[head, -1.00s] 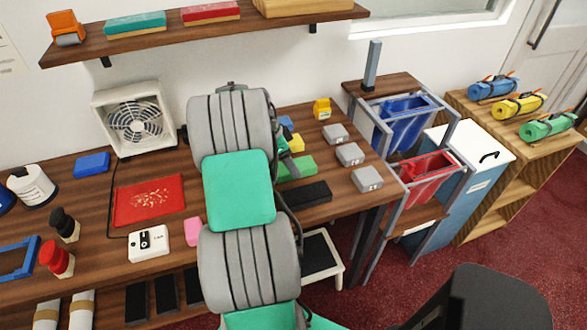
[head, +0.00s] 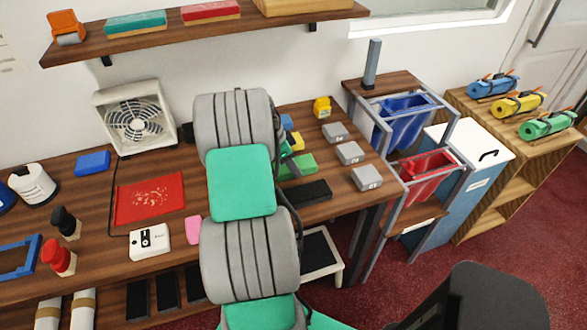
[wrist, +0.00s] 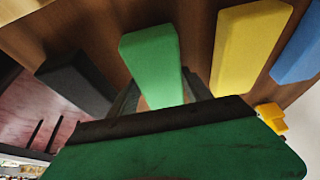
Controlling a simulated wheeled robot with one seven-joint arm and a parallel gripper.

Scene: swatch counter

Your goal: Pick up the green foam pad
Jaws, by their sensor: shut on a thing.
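The green foam pad (wrist: 152,55) is a green block in the wrist view, with its near end between the two fingers of my gripper (wrist: 160,90). The gripper is shut on it. The pad also shows in the head view (head: 299,167), partly hidden behind my arm. It is at or just over the wooden table (head: 330,205); I cannot tell whether it touches the top.
A yellow pad (wrist: 245,45) and a blue pad (wrist: 300,50) lie on one side of the green pad, and a black pad (wrist: 75,82) on the other. Several grey blocks (head: 350,153) stand to the right. A pink piece (head: 193,230) lies left of my arm.

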